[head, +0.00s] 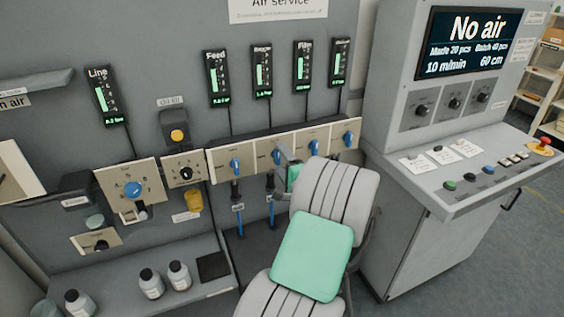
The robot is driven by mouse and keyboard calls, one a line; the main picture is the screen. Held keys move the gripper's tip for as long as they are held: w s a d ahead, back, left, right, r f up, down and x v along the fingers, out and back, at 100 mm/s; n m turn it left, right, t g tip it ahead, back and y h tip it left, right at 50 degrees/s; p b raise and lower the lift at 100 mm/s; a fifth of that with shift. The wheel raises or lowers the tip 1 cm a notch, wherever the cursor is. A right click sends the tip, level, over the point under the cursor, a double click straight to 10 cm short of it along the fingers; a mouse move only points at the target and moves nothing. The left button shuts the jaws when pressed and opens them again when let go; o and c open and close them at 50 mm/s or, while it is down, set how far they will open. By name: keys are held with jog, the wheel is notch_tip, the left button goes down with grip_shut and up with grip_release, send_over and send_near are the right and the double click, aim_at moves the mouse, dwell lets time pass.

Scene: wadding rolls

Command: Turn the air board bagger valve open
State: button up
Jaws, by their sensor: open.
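The air board strip (256,148) carries a row of blue valve handles on pale plates. The second handle from the left (276,157) sits below the second gauge (262,72), whose small label seems to read Bagger. This handle looks roughly upright and is partly covered by my gripper. My gripper (284,160) is open, with its fingers at or right beside this handle; contact cannot be told. My grey and green arm hides part of the board's lower edge. The other handles are the first (235,165), third (313,147) and fourth (347,137).
A larger blue Line knob (133,190) and a black knob (186,173) are further left. Several bottles (151,283) stand on the lower shelf. A grey control console (450,170) is on the right; its screen (472,42) reads "No air".

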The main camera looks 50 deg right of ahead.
jog(key=b+v, duration=0.1)
jog(key=v, duration=0.6)
jog(key=shift+s+a+b, duration=0.2)
jog(key=shift+s+b, duration=0.1)
jog(key=shift+s, duration=0.05)
